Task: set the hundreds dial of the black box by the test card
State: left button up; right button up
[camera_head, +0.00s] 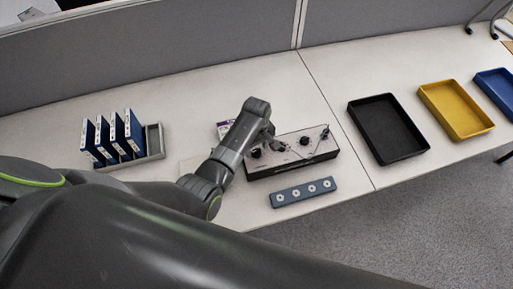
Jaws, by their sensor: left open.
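The black box (322,156) with a pale top panel sits on the white table in the middle. Dark knobs show on its panel, one at the left (256,153) and one nearer the middle (304,141); their markings are too small to read. My left gripper (275,141) is over the left half of the panel, with its jaws open. The wrist hides part of the panel, and I cannot tell whether the fingers touch a knob. A card-like white and purple item (223,128) is partly hidden behind my left arm; I cannot read it. My right gripper is not in view.
A blue-grey strip with several round pale pieces (303,191) lies in front of the box. Blue binders (112,138) stand in a grey rack at left. Black (388,128), yellow (455,108) and blue (498,90) trays are at right. A grey partition (150,48) runs behind.

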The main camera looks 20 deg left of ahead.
pick_arm(q)
jog(key=shift+f, duration=0.55)
jog(key=shift+c, duration=0.4)
jog(key=c, duration=0.9)
jog(key=shift+r, duration=0.1)
jog(key=shift+m+p, duration=1.05)
jog(key=shift+m, duration=0.25)
jog(key=shift+m+p, duration=0.75)
jog(key=shift+m, duration=0.75)
